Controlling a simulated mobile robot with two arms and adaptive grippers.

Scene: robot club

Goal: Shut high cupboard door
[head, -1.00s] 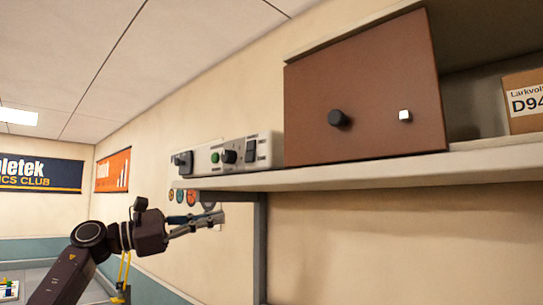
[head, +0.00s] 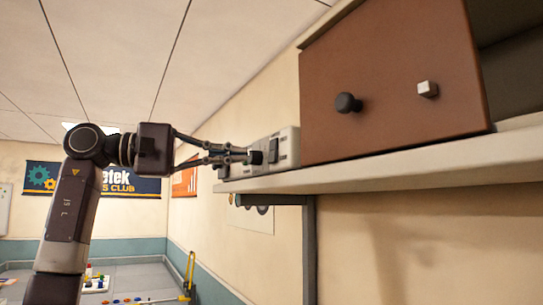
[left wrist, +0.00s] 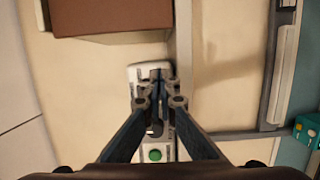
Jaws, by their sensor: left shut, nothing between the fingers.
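The high cupboard's brown door (head: 400,75) stands at the upper right of the head view, with a dark round knob (head: 347,103) and a small pale square block (head: 428,89) on its face. The cupboard is open to the right of the door, showing a dark interior (head: 515,75). The door's edge also shows at the top of the left wrist view (left wrist: 110,14). My left gripper (head: 246,155) is shut and empty, left of the door and in front of a control box. Whether it touches the box is unclear. My right gripper is not in view.
The pale control box (head: 285,150) with switches sits on the shelf (head: 400,172) left of the door; its green button (left wrist: 155,155) shows in the left wrist view. A bracket (head: 309,240) supports the shelf. Space in front of the door looks free.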

